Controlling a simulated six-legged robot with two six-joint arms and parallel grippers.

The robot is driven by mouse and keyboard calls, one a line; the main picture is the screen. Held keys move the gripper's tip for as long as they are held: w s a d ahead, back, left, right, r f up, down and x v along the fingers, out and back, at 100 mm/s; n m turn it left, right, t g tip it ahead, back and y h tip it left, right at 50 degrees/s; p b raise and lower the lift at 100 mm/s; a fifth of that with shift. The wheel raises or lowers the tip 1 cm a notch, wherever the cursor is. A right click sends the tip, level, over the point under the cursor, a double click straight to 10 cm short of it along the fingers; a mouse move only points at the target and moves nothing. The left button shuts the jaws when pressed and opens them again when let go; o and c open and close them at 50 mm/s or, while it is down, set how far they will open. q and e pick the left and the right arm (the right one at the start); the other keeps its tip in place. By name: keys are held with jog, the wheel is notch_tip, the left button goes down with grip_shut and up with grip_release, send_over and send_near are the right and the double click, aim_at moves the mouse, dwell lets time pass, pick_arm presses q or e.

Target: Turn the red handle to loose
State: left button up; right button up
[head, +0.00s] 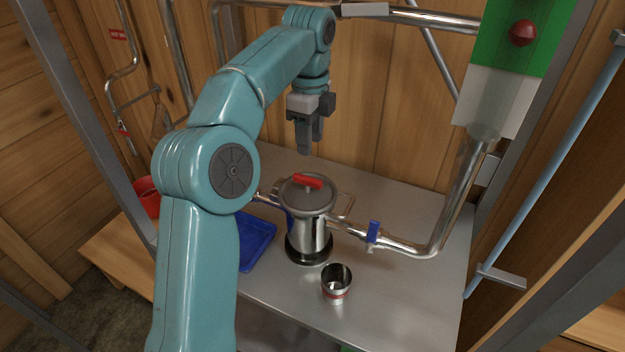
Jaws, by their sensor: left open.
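The red handle (307,181) is a short bar on top of the grey round lid (309,199) of a shiny metal canister (308,232). The bar lies nearly left to right in the head view, tilted slightly down to the right. My left gripper (306,146) points down above the lid, apart from the handle, and appears slightly above it in the picture. It is open and empty; its fingers overlap from this angle. My right gripper is out of view.
A metal pipe with a blue valve handle (373,232) runs right of the canister. A small metal cup (336,283) stands in front, and a blue tray (256,240) lies to the left. A green and white panel with a red knob (522,33) is upper right. The metal table's right side (420,290) is clear.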

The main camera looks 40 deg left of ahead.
aim_at(307, 177)
pick_arm(q)
jog(key=f, duration=0.2)
jog(key=s+f, duration=0.1)
jog(key=f, duration=0.1)
jog(key=f+b, duration=0.1)
jog(key=f, duration=0.1)
jog(key=shift+s+a+f, duration=0.1)
jog(key=shift+s+a, duration=0.05)
jog(key=shift+a, duration=0.25)
jog(key=f, duration=0.2)
jog(key=w+f, duration=0.1)
jog(key=shift+d, duration=0.35)
jog(key=shift+s+a+f, duration=0.2)
jog(key=shift+s+a, duration=0.05)
jog(key=shift+s, duration=0.1)
jog(key=shift+w+d, duration=0.2)
jog(key=shift+w, duration=0.05)
jog(key=c, duration=0.4)
grip_shut()
